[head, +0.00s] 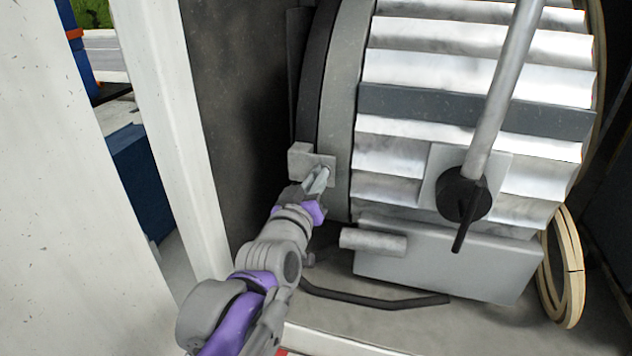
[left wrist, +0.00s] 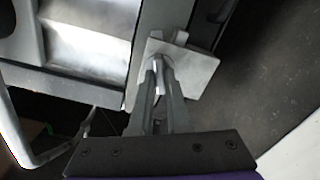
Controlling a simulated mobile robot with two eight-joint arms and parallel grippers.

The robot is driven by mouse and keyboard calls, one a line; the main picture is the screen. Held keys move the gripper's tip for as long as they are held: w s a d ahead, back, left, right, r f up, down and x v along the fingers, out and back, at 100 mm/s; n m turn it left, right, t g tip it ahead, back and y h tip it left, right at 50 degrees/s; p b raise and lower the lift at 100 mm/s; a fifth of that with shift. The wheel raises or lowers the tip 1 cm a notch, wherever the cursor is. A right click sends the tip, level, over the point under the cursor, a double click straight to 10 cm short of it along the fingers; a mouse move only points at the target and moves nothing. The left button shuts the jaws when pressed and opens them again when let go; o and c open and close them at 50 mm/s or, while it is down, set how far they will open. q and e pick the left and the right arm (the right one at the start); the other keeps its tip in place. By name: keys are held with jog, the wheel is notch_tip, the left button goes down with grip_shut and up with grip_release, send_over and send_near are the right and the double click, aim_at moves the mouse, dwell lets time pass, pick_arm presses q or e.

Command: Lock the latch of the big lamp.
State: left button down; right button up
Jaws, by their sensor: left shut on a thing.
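The big lamp (head: 430,100) is a large ribbed grey drum that fills the upper right of the head view. Its latch (head: 302,160) is a small light grey block and plate on the left rim of the lamp. The latch plate (left wrist: 197,72) also shows in the left wrist view. My left gripper (head: 318,180) is at the latch, with its fingers closed around a small part of it. In the left wrist view the fingertips (left wrist: 158,75) meet at the plate and hide most of what they grip. My right gripper is not in view.
A metal pole with a black knob (head: 463,195) stands in front of the lamp. A dark hose (head: 375,300) lies on the floor below. A cable coil (head: 563,268) is at the right. A white post (head: 175,130) stands left of my arm.

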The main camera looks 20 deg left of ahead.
pick_arm(q)
jog(key=shift+d+m+b, duration=0.1)
jog(key=shift+m+b, duration=0.7)
jog(key=shift+m, duration=1.3)
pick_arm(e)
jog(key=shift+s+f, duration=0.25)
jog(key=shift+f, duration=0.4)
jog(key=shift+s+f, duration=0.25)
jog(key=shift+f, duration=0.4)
pick_arm(q)
jog(key=c, duration=0.9)
grip_release()
jog(key=s, duration=0.5)
jog(key=s+b, duration=0.1)
jog(key=s, duration=0.5)
jog(key=shift+a, duration=0.2)
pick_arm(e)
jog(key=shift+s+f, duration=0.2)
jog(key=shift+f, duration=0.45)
pick_arm(q)
jog(key=shift+w+f, duration=0.1)
